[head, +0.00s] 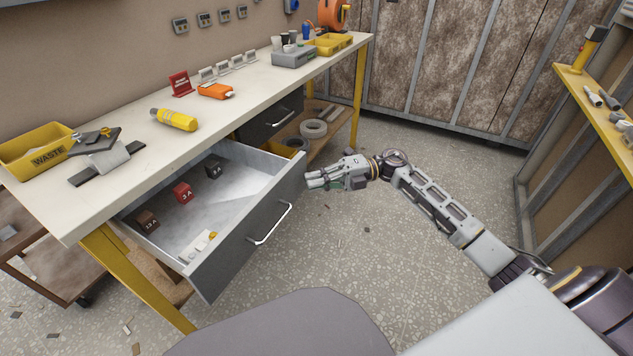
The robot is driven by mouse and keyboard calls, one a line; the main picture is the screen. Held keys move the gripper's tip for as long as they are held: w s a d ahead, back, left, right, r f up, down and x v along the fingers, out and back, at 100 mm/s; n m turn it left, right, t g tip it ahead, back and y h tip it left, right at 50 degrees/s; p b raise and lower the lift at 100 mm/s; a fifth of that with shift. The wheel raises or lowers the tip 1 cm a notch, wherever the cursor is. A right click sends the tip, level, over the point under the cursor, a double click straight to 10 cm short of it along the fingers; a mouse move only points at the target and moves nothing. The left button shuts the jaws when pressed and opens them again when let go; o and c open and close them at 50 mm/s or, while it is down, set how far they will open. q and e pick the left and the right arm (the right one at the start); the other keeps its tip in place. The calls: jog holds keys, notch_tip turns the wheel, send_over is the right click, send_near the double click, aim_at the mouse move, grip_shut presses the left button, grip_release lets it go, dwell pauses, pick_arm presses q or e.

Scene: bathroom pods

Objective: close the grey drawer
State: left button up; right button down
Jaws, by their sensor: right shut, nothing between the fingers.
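The grey drawer (246,239) under the workbench is pulled well out. Its dark grey front has a metal bar handle (271,224). Inside lie a few small labelled blocks, such as a red one (182,193), and some small white pieces near the front. My right gripper (309,179) is shut and empty. Its fingertips are at the far right end of the drawer front, near its upper corner; I cannot tell whether they touch it. My left gripper is not in view.
The workbench (110,187) carries a yellow waste bin (36,150), a yellow bottle (174,119) and an orange tool (215,91). Another dark drawer (270,118) sits beyond. A yellow-edged shelf (601,110) stands at right. The speckled floor between is mostly clear.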

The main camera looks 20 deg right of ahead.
aim_at(246, 153)
jog(key=shift+w+a, duration=0.1)
